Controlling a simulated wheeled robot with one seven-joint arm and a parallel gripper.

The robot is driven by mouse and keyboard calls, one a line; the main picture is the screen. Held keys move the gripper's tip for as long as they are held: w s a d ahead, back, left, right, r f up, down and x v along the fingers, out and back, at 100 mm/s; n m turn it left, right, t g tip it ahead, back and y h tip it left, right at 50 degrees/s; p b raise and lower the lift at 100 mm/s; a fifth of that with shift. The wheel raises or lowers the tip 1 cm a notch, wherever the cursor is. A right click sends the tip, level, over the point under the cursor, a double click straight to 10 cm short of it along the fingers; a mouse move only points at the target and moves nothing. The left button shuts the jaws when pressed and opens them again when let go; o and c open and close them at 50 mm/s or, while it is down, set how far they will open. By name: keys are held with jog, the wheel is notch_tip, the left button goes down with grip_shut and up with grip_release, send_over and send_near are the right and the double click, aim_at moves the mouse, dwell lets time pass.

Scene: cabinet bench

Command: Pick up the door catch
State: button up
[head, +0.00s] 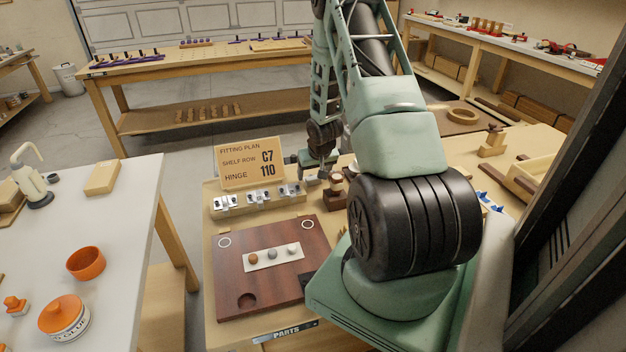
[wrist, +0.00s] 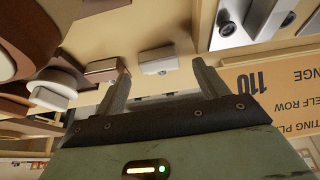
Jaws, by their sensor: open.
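In the wrist view my gripper (wrist: 161,68) is open, with its two fingers apart and nothing held between them. A small white block with a little dark mark (wrist: 158,62) lies on the light wood just beyond and between the fingertips. It looks like the door catch, but I cannot be sure. A brown block with a pale metal edge (wrist: 104,70) lies beside it, close to the left finger.
The fitting plan sign (head: 250,163) stands close to my gripper, behind a row of metal hinges (head: 257,200). Knobs on dark wooden bases (head: 336,190) stand on the other side. A dark red door panel (head: 230,285) with a strip of knobs lies in front.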

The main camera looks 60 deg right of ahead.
aim_at(312, 178)
jog(key=shift+x, duration=1.2)
jog(key=c, duration=0.9)
jog(key=shift+o, duration=0.2)
